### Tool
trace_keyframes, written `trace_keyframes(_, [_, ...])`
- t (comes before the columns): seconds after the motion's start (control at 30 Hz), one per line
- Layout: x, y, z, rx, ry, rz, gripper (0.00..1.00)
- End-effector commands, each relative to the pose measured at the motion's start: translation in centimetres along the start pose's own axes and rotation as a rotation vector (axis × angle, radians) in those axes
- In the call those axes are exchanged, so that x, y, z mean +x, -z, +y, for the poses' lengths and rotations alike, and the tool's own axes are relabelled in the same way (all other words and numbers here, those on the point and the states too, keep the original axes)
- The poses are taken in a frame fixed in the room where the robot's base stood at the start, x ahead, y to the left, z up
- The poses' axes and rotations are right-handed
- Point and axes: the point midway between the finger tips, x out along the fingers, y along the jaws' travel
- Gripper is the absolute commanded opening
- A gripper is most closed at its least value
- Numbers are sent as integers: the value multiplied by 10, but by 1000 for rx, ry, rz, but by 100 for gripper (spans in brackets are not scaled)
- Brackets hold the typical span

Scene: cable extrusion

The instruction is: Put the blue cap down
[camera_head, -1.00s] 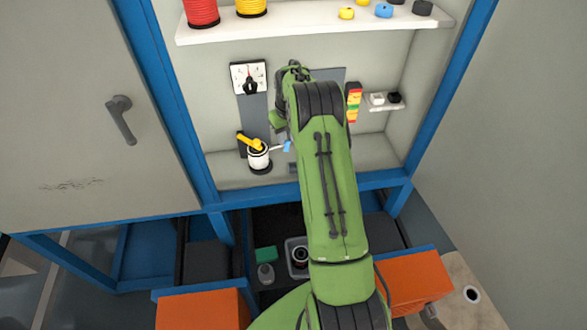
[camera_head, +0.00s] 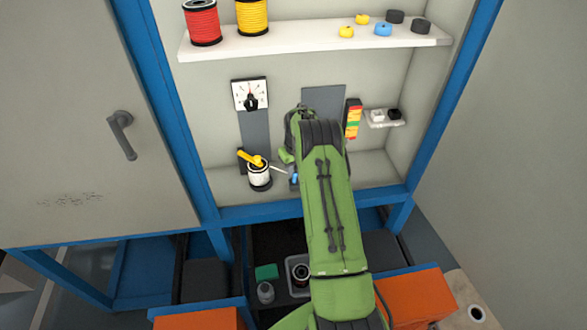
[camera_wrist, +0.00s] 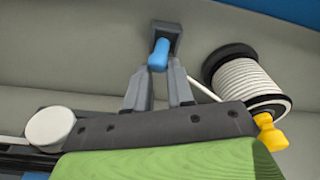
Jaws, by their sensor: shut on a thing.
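The blue cap (camera_wrist: 158,54) shows at the fingertips of my gripper (camera_wrist: 160,72) in the wrist view. My gripper is shut on it. The cap's far end is in front of a dark grey square block (camera_wrist: 174,34); I cannot tell whether they touch. In the head view a small bit of the blue cap (camera_head: 294,179) shows left of my green arm, low in the cabinet. My arm hides most of the gripper there.
A white cable spool (camera_head: 260,178) with a yellow handle (camera_head: 251,160) stands just left, its cable running towards my gripper. The upper shelf (camera_head: 300,42) holds red and yellow spools and several small caps. A small ledge (camera_head: 383,124) is on the right.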

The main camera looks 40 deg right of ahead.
Motion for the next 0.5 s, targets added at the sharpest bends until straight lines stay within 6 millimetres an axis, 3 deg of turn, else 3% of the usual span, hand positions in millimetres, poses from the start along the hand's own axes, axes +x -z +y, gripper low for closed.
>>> trace_keyframes(0.17, [8, -1, 0, 0, 0, -1, 0])
trace_keyframes(0.2, [8, -1, 0, 0, 0, -1, 24])
trace_keyframes(0.3, [7, -1, 0, 0, 0, 0, 39])
trace_keyframes(0.37, [6, -1, 0, 0, 0, 0, 48])
trace_keyframes(0.5, [6, -1, 0, 0, 0, 0, 48])
